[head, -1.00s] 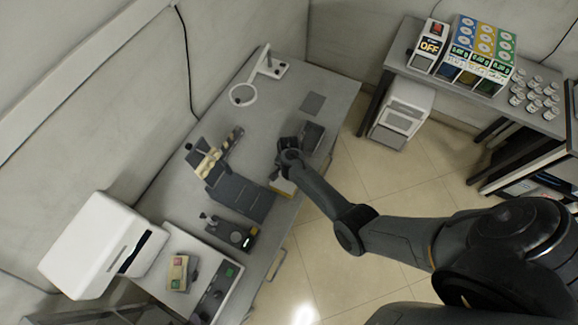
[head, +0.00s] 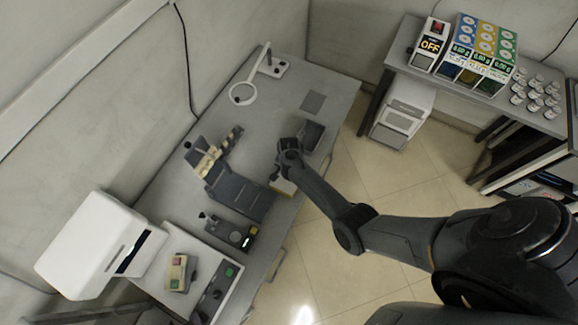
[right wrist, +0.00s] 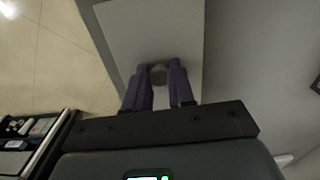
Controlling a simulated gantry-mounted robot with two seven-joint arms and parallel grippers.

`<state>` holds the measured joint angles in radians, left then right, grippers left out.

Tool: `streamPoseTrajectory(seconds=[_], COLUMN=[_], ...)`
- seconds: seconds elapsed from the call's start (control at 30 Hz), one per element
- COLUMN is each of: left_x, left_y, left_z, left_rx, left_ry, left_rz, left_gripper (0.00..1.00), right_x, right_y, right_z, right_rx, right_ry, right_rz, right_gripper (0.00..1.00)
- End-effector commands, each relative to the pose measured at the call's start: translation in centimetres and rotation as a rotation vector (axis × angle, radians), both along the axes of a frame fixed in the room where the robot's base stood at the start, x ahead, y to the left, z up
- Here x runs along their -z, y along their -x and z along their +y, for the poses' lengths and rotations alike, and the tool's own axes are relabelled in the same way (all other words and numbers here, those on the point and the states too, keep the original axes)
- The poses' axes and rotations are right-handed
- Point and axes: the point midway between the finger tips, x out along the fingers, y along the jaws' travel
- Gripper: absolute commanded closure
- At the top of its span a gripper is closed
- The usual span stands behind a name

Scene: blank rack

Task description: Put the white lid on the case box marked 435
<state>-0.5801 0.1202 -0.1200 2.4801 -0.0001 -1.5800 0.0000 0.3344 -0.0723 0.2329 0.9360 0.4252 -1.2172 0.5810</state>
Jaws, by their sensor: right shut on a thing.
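My right gripper (right wrist: 160,88) is shut on a small grey knob (right wrist: 158,72) on a flat, pale plate, which looks like the white lid (right wrist: 150,30). The plate looks light grey in the right wrist view. In the head view my right gripper (head: 289,165) is low over the right edge of the workbench. A pale block with a yellowish side (head: 284,187) shows just below it, partly hidden by my arm. I cannot tell whether this is the lid, the case box or both. No 435 marking is readable. My left gripper is not in view.
The grey workbench (head: 262,105) holds a dark sloped rack (head: 240,193), a dark open tray (head: 313,134), a ring-shaped stand (head: 243,94) and a small dark device (head: 232,234). A white machine (head: 92,245) stands at the left.

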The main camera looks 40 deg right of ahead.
Motion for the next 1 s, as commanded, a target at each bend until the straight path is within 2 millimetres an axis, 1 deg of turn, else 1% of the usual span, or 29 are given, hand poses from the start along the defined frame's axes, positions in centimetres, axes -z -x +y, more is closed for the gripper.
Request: streamPoseTrajectory(seconds=[0.17, 0.2, 0.3, 0.37, 0.63, 0.77, 0.87, 1.0], left_x=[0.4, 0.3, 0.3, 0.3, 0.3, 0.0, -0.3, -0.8], left_y=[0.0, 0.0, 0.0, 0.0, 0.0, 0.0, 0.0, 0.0], left_z=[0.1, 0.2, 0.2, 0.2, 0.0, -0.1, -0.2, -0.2], left_rx=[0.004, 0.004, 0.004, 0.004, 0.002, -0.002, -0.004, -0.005], left_ry=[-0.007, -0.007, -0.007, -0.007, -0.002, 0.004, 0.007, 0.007], left_rz=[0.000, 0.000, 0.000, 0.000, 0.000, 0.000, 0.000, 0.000], left_gripper=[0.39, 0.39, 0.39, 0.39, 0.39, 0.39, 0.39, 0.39], right_x=[0.5, 0.4, 0.3, 0.3, 0.3, -0.2, -1.4, -3.6], right_y=[0.0, 0.0, 0.0, 0.0, 0.0, 0.0, 0.0, 0.0], right_z=[0.0, 0.0, 0.0, 0.0, 0.0, 0.0, -0.1, -0.1], right_rx=[0.000, 0.000, 0.000, 0.000, 0.000, -0.001, 0.000, 0.000], right_ry=[0.000, 0.000, 0.000, 0.000, 0.000, 0.000, 0.001, 0.002], right_rz=[0.000, 0.000, 0.000, 0.000, 0.000, 0.001, -0.002, -0.002], right_gripper=[1.00, 0.70, 0.55, 0.47, 0.47, 0.47, 0.47, 0.47])
